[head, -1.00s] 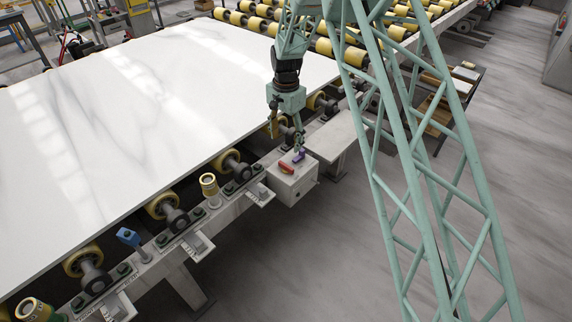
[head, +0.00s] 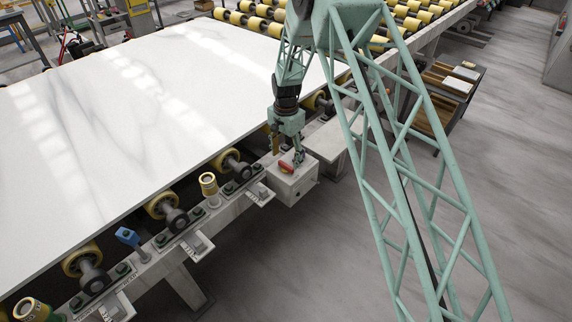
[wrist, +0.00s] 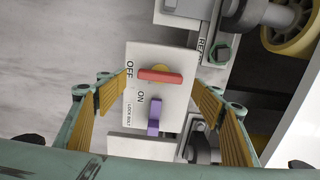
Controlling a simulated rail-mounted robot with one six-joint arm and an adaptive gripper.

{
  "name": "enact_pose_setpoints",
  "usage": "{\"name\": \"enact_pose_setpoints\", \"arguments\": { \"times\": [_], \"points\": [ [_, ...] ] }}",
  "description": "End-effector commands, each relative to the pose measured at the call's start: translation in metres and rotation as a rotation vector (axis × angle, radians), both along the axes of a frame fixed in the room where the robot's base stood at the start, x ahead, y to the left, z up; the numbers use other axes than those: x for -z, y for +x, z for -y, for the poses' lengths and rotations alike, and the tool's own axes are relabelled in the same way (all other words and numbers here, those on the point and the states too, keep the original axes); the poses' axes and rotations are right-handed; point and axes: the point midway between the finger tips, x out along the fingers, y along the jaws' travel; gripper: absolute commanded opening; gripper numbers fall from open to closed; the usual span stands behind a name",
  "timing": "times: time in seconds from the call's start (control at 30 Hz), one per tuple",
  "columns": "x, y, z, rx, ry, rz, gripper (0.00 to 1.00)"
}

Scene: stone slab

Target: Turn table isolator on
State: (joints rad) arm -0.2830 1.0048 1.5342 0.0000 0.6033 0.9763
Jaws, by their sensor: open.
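The isolator is a pale box (head: 293,184) on the side of the table frame. Its red handle (head: 286,167) shows on top; in the wrist view the handle (wrist: 160,76) lies crosswise, its left end beside the word OFF. The word ON is printed lower on the plate (wrist: 175,97). A purple lock bolt (wrist: 154,119) stands below the handle in the wrist view. My gripper (head: 287,157) is open just above the box. In the wrist view its yellow-padded fingers (wrist: 160,95) are on either side of the plate, apart from handle and bolt.
A large white slab (head: 150,110) lies on rollers left of the box. Several roller mounts (head: 175,218), brackets and a yellow-ringed post (head: 208,184) line the frame's edge. A blue-topped post (head: 128,236) stands nearer.

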Motion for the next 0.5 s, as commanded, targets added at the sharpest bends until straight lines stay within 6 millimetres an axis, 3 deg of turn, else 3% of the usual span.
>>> {"name": "enact_pose_setpoints", "arguments": {
  "times": [0.2,0.5],
  "points": [
    [0.025,0.0,0.0,0.0,-0.001,-0.001,0.61],
    [0.039,0.0,0.0,0.0,0.0,0.001,0.61]
  ]
}}
